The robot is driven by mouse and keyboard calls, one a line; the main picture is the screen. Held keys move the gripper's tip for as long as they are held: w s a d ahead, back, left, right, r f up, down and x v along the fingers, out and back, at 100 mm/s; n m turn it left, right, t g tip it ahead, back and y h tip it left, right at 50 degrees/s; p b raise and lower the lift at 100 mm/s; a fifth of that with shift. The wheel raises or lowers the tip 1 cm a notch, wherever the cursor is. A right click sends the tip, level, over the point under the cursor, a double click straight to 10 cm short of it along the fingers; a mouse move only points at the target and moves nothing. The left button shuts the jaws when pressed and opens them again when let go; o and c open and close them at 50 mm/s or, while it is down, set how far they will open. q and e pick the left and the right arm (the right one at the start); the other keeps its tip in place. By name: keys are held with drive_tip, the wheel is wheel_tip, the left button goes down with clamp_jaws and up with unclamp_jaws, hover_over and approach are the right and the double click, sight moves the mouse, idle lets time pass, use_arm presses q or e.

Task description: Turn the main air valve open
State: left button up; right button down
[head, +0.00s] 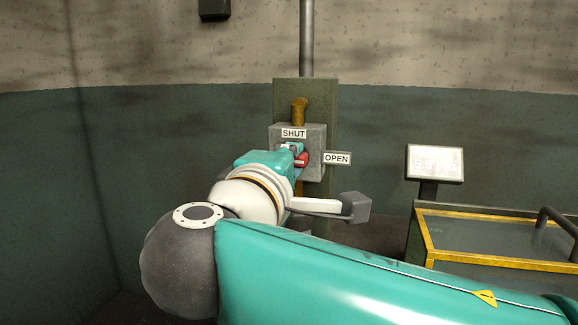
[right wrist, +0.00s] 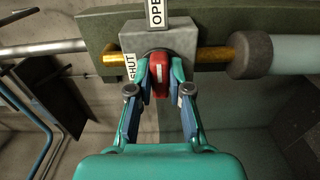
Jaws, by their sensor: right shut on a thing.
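The air valve is a grey box (head: 318,140) on a green backing plate (head: 322,98) at the wall, with a brass pipe (head: 299,108) through it. A white SHUT label (head: 293,133) sits at its top and an OPEN label (head: 337,158) at its right. My right gripper (head: 297,154) is shut on the red valve handle (head: 303,159). In the right wrist view the blue-padded fingers flank the handle (right wrist: 159,66), which lines up with the OPEN label (right wrist: 156,13); the SHUT label (right wrist: 131,68) is to its left. The fingers partly hide the handle. My left gripper is not in view.
A grey pipe (head: 306,40) rises above the valve. At the right stand a small white sign (head: 435,163) and a yellow-framed bench (head: 480,264). A dark box (head: 214,9) hangs high on the wall. The wall left of the valve is clear.

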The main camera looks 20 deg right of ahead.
drive_tip(key=shift+f, duration=0.25)
drive_tip(key=c, duration=1.1)
unclamp_jaws()
drive_tip(key=shift+r, duration=0.1)
drive_tip(key=shift+s, duration=0.1)
drive_tip(key=v, duration=1.1)
drive_tip(key=shift+s+a, duration=0.25)
drive_tip(key=shift+a, duration=0.05)
